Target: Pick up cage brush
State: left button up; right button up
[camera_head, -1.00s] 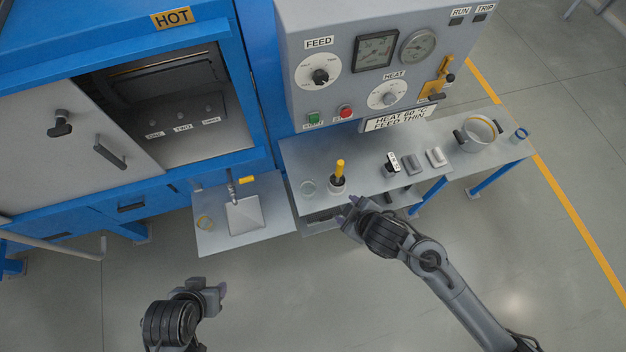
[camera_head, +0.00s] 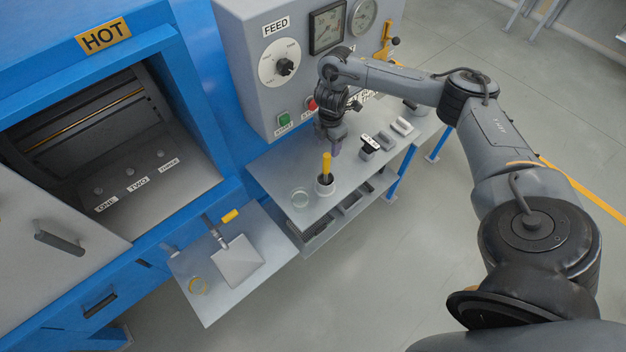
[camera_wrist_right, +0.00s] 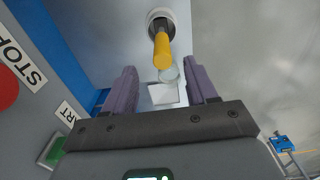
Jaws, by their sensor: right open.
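The cage brush (camera_head: 326,163) has a yellow handle and stands upright in a small round holder (camera_head: 325,187) on the grey shelf below the control box. Its lower part is hidden in the holder. My left gripper is not in view.
The control box (camera_head: 270,65) rises close behind my right arm. A lower tray (camera_head: 205,300) at the left holds a square plate (camera_head: 238,262).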

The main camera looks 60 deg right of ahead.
aim_at(327, 163)
notch_tip(327, 163, down, 4)
jog(key=shift+s+f+b, duration=0.1)
jog(key=shift+f+b, duration=0.05)
jog(key=shift+b, duration=0.2)
jog(key=shift+a+f, duration=0.1)
jog(key=shift+f, duration=2.9)
jog(key=shift+c, duration=0.3)
grip_shut()
jog(key=shift+r, duration=0.1)
